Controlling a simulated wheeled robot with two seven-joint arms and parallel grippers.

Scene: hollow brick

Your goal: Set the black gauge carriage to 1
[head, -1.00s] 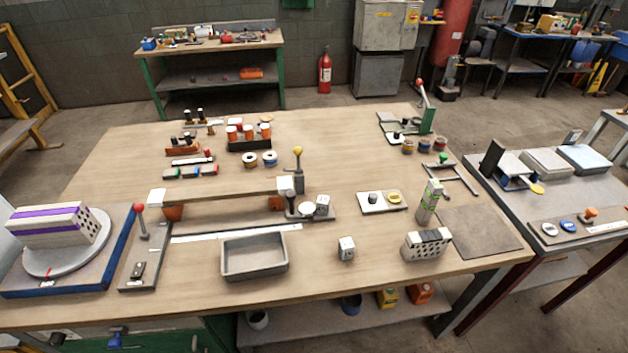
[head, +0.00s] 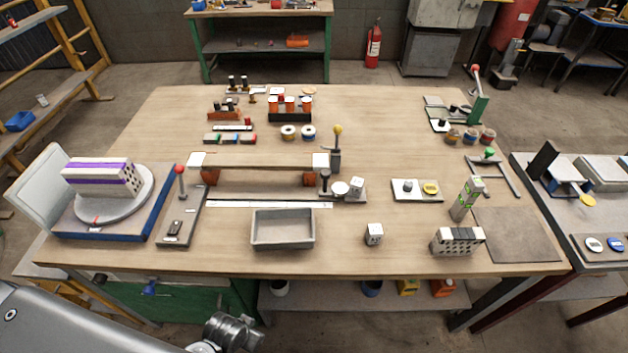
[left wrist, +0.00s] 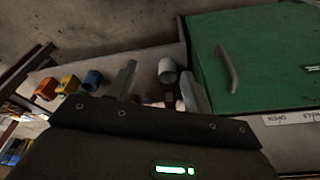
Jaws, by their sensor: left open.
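A small black block (head: 174,228), which looks like the gauge carriage, sits on a narrow grey plate (head: 181,217) at the table's front left. A red-knobbed lever stands at that plate's far end. Any number marks there are too small to read. My left arm (head: 150,325) enters at the lower left of the head view, below the table's front edge and apart from the plate. In the left wrist view my left gripper (left wrist: 158,72) is open and empty, facing the under-table shelf and green cabinet. My right gripper is not in view.
A blue-edged board with a turntable (head: 118,200) and striped brick stands left of the plate. A grey tray (head: 283,230) and a white strip (head: 268,205) lie to its right. The green cabinet (left wrist: 255,70) has a handle. The table's front middle has free room around a small cube (head: 374,234).

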